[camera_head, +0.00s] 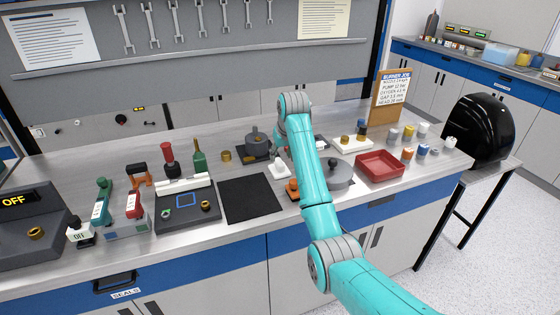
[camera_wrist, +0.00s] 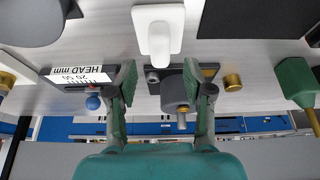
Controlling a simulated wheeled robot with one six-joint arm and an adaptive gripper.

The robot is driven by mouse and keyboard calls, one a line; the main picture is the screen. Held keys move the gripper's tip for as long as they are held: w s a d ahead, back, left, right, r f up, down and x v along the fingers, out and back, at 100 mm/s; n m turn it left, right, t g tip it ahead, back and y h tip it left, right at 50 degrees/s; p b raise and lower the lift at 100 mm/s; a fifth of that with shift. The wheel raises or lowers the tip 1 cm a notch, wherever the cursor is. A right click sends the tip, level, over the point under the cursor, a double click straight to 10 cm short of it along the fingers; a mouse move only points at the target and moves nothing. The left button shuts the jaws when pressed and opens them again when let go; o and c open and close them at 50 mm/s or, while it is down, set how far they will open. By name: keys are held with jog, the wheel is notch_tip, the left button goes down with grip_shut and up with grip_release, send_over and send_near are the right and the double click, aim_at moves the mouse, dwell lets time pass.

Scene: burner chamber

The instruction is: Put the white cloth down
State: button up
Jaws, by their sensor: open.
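A small white piece (camera_head: 279,168), the only thing that could pass for the white cloth, sits on the bench between the black mat and the grey disc. In the wrist view the white piece (camera_wrist: 158,35) has a flat pad with a narrower raised part. I cannot tell if it is fabric. My gripper (camera_wrist: 158,78) is open, its two fingers apart with nothing held between them. The white piece lies beyond the fingertips, apart from them. In the head view my gripper is mostly hidden by my arm.
The black mat (camera_head: 249,198) is bare. A grey pot-like part (camera_head: 258,143) stands behind the white piece, a brass cylinder (camera_head: 226,156) beside it.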

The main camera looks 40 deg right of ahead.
jog(key=v, duration=0.7)
dwell(0.4)
